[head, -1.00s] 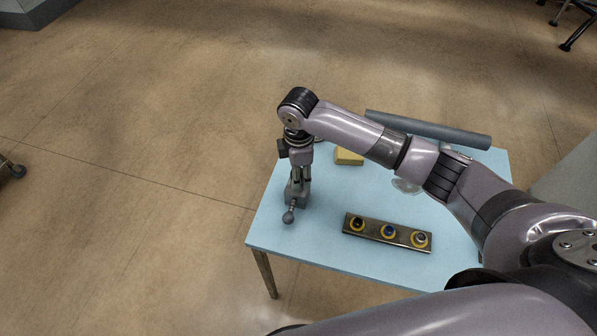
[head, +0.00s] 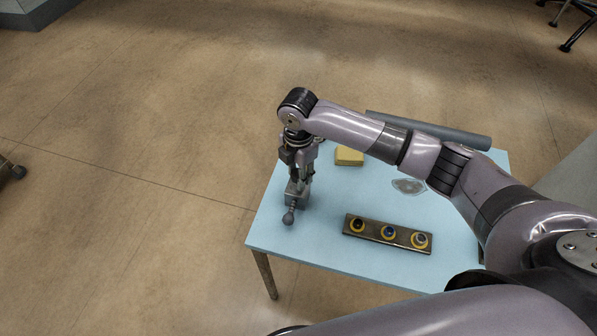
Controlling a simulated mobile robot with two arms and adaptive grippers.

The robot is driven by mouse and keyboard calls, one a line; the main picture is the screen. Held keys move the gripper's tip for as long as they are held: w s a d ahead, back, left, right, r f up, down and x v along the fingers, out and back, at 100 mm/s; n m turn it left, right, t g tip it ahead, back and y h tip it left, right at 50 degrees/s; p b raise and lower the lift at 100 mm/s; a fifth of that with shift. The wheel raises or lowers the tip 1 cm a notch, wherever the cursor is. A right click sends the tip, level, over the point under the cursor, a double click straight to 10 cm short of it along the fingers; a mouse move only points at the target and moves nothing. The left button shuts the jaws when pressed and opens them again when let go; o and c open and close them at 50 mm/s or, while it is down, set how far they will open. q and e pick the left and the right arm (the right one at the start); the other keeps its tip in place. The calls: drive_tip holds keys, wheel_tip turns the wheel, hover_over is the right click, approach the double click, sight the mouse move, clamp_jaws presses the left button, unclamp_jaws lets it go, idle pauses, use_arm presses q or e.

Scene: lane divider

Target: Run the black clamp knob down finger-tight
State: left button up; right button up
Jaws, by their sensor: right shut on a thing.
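My right gripper (head: 299,180) points straight down at the left side of the table, over a small grey clamp-like fixture (head: 298,199). A grey ball-ended handle (head: 289,217) sticks out from the fixture toward the front. The gripper's fingers are closed at the top of the fixture. The black clamp knob cannot be made out; the fingers hide that spot, and they are shut on it there. My left gripper is not in view.
A light blue table (head: 330,275) carries a dark strip with several yellow-ringed buttons (head: 372,235), a yellow block (head: 349,156), a clear glassy piece (head: 408,186) and a long grey bar (head: 440,133) at the back. The table's front left is clear.

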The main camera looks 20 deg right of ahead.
drive_tip(key=m, duration=0.6)
drive_tip(key=shift+s+f+m, duration=0.1)
drive_tip(key=shift+s+m, duration=0.1)
drive_tip(key=shift+m, duration=0.2)
drive_tip(key=m, duration=0.5)
drive_tip(key=o, duration=0.6)
drive_tip(key=n, duration=0.5)
drive_tip(key=shift+w+n, duration=0.15)
drive_tip(key=shift+n, duration=0.15)
drive_tip(key=n, duration=0.6)
